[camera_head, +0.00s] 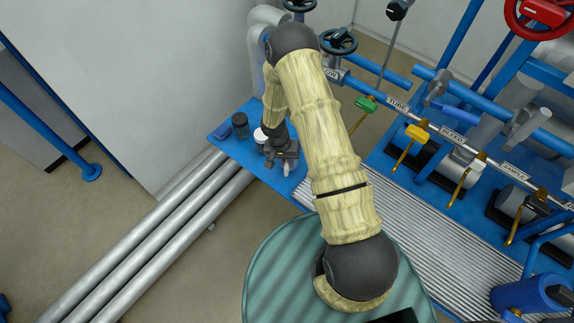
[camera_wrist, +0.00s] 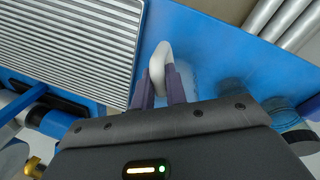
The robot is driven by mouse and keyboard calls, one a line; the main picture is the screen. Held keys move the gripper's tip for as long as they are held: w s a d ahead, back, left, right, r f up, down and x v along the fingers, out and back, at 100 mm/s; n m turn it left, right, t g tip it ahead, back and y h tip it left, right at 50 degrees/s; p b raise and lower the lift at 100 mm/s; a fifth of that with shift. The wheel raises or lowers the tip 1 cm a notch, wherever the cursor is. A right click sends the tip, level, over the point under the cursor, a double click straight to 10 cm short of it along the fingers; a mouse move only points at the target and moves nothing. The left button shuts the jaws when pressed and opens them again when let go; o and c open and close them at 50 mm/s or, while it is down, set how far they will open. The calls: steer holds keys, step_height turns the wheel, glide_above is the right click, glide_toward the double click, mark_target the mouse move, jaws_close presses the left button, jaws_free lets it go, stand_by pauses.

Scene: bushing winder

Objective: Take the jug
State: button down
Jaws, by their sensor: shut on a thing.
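My gripper (camera_wrist: 161,82) shows in the wrist view with its two purple fingers on either side of a white handle. It is shut on this handle, which appears to belong to the jug (camera_wrist: 158,55). The jug's body is mostly hidden by my gripper; a pale, translucent patch shows beside the right finger. In the head view my gripper (camera_head: 284,160) points down over the blue shelf, and a small white part of the jug shows below it.
The blue shelf (camera_head: 225,140) also holds a dark jar (camera_head: 239,131), a white-topped container (camera_head: 260,135) and a small blue item (camera_head: 222,131). Silver pipes (camera_head: 150,240) run along its left side. A ribbed grate (camera_head: 415,240) and valves with coloured handles stand to the right.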

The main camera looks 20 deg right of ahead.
step_height(320, 180, up, 7)
steer(key=shift+f+b, duration=0.1)
steer(key=shift+b, duration=0.3)
stand_by(0.4)
